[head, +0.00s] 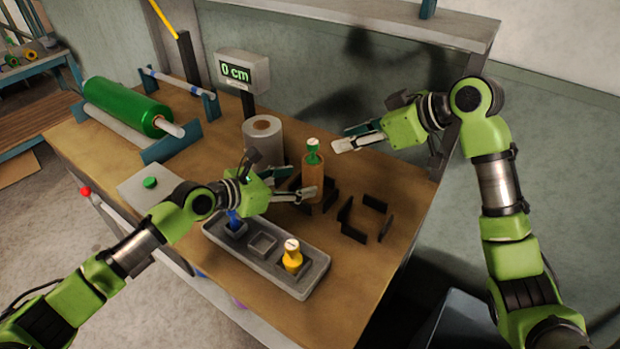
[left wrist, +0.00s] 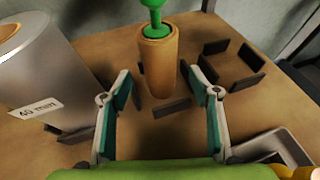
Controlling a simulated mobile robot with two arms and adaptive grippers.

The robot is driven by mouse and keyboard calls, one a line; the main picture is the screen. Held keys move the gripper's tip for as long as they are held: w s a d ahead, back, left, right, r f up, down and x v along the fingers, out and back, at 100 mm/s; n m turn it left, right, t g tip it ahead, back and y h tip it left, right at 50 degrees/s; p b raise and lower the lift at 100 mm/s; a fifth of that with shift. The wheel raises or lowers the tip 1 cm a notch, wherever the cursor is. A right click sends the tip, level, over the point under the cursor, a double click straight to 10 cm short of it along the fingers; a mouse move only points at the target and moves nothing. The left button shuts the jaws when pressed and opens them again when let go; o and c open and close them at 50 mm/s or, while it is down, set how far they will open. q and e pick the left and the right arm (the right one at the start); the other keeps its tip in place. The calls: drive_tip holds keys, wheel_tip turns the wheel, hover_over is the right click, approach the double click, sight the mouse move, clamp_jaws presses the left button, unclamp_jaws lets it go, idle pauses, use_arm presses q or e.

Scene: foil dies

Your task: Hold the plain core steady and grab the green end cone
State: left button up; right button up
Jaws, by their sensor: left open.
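The plain core (head: 312,180) is a tan upright cylinder standing among low dark brackets on the bench. The green end cone (head: 313,150) sits in its top end; both also show in the left wrist view, the core (left wrist: 158,68) and the cone (left wrist: 155,28). My left gripper (head: 300,182) is open at the core's near left side. In the left wrist view its fingers point toward the core, one on each side, with gaps between. My right gripper (head: 347,138) is open and empty, to the right of the green cone, its fingers pointing left toward it.
A grey tray (head: 257,272) in front holds a blue cone (head: 234,220) and a yellow cone (head: 292,256); its middle well is empty. A silver roll (head: 263,143) stands behind my left gripper. Empty dark brackets (head: 385,228) stand right of the core. A green roll (head: 128,106) lies at left.

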sight(304, 180)
use_arm(q)
drive_tip(key=x, duration=0.6)
drive_tip(key=shift+r, duration=0.1)
